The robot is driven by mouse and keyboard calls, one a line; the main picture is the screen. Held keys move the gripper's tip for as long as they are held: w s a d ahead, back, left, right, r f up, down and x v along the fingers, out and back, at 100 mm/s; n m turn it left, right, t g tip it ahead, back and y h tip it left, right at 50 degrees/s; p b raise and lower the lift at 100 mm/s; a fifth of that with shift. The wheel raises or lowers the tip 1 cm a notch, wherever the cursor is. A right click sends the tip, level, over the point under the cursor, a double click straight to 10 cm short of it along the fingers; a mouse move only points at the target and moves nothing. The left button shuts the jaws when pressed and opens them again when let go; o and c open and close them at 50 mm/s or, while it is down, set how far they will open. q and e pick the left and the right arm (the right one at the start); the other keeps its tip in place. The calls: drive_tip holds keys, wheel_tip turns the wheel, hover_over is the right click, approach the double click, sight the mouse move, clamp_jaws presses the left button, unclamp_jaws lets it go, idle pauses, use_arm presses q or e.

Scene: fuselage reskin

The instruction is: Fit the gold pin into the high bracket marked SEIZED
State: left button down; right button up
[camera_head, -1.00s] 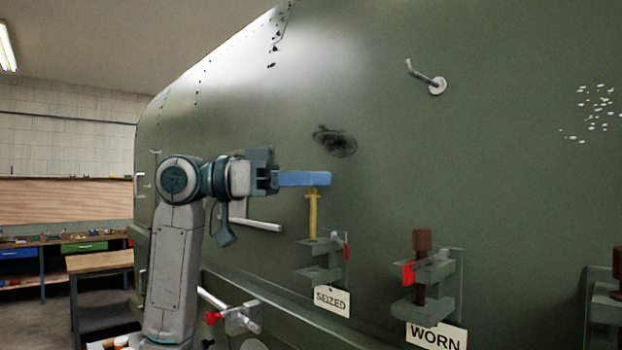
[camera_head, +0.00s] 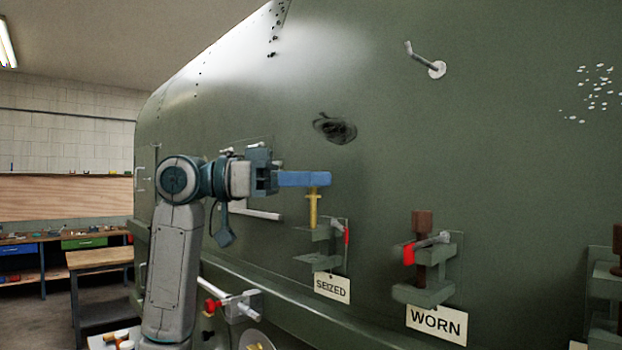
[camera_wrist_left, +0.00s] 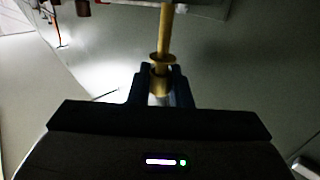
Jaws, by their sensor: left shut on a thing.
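The gold pin (camera_head: 313,208) hangs upright from my left gripper (camera_head: 318,180), which is shut on its top end. The high bracket marked SEIZED (camera_head: 320,268) stands directly below, with two grey plates, a red-handled lever at its right and a white SEIZED tag (camera_head: 332,288) under it. The pin's lower end meets the upper plate in the picture; I cannot tell whether it has entered the hole. In the left wrist view the gold pin (camera_wrist_left: 165,32) runs away from the fingertips (camera_wrist_left: 161,85), its collar just beyond them. My right gripper is not in view.
A WORN bracket (camera_head: 425,293) with a brown pin (camera_head: 421,224) is to the right, and another bracket (camera_head: 605,305) at the right edge. A white bar (camera_head: 255,214) lies behind my left arm. A hook (camera_head: 427,60) sticks out of the green fuselage higher up.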

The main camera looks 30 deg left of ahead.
sight(311, 209)
use_arm(q)
drive_tip(key=shift+f+b, duration=0.6)
drive_tip(key=shift+f, duration=0.25)
drive_tip(key=shift+f+b, duration=1.05)
drive_tip(key=shift+f, duration=0.35)
drive_tip(key=c, duration=1.3)
unclamp_jaws()
drive_tip(key=shift+r, duration=0.1)
drive_tip(key=shift+o, duration=0.2)
drive_tip(key=shift+s+a+b, duration=0.2)
drive_tip(key=shift+a+b, duration=0.1)
drive_tip(key=shift+a, duration=0.15)
drive_tip(key=b+v, duration=0.1)
drive_tip(key=v, duration=0.3)
